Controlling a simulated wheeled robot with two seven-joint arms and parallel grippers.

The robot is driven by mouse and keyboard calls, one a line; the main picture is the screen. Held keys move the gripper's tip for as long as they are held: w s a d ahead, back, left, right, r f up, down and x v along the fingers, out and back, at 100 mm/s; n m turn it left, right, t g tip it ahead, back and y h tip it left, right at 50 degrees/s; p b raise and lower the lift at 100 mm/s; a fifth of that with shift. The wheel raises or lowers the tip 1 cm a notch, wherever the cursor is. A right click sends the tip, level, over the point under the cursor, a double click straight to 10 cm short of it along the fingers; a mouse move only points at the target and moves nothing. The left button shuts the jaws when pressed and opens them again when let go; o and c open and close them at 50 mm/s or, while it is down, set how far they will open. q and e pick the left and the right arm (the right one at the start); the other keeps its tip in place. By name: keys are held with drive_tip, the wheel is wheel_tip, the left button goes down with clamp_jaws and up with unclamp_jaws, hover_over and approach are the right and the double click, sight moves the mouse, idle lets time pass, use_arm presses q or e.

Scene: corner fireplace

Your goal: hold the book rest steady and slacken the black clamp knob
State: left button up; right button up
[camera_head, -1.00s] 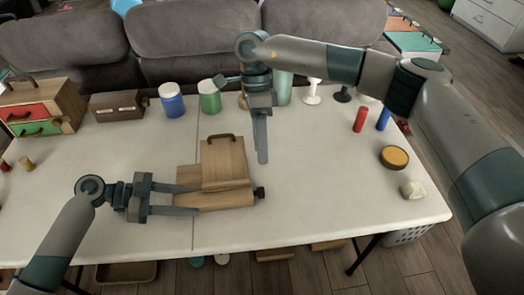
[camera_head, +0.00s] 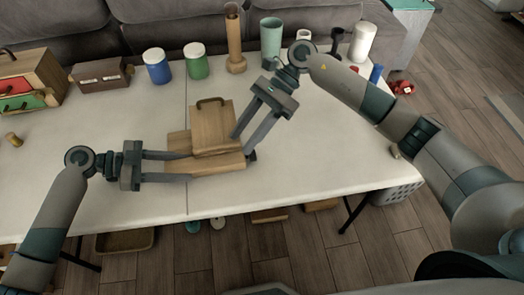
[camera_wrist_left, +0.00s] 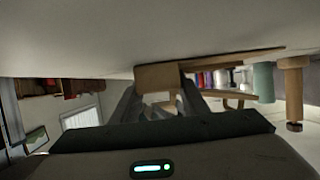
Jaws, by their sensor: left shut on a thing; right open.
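The wooden book rest (camera_head: 213,127) stands on the white table, its upright panel with a dark handle on top rising from a flat base. My left gripper (camera_head: 190,167) is shut on the left end of the base; the left wrist view shows the wooden base (camera_wrist_left: 157,76) between its fingers. The black clamp knob (camera_head: 252,156) is at the right end of the base, partly hidden by a finger of my right gripper (camera_head: 243,147). That gripper is open, its fingers pointing down-left, one beside the panel and one at the knob. Contact with the knob cannot be told.
Behind stand a blue jar (camera_head: 157,66), a green jar (camera_head: 196,61), a wooden pillar (camera_head: 235,42) and a teal cup (camera_head: 271,38). A small drawer chest (camera_head: 28,82) and brown box (camera_head: 100,76) are at left. The table's front is clear.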

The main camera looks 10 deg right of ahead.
sight(262, 159)
drive_tip(key=d+f+t+y, duration=0.1)
drive_tip(key=d+t, duration=0.1)
drive_tip(key=d, duration=0.2)
drive_tip(key=s+d+f+t+y, duration=0.1)
drive_tip(key=d+t+y, duration=0.1)
drive_tip(key=d, duration=0.3)
drive_tip(key=d+f+t+y, duration=0.1)
drive_tip(key=d, duration=0.4)
drive_tip(key=shift+s+m+t+y, duration=0.3)
drive_tip(key=shift+s+m+t, duration=0.1)
drive_tip(key=shift+d+t, duration=0.3)
drive_tip(key=shift+d, duration=0.3)
drive_tip(key=shift+x, duration=6)
drive_tip(key=shift+s, duration=0.1)
drive_tip(key=c, duration=1.1)
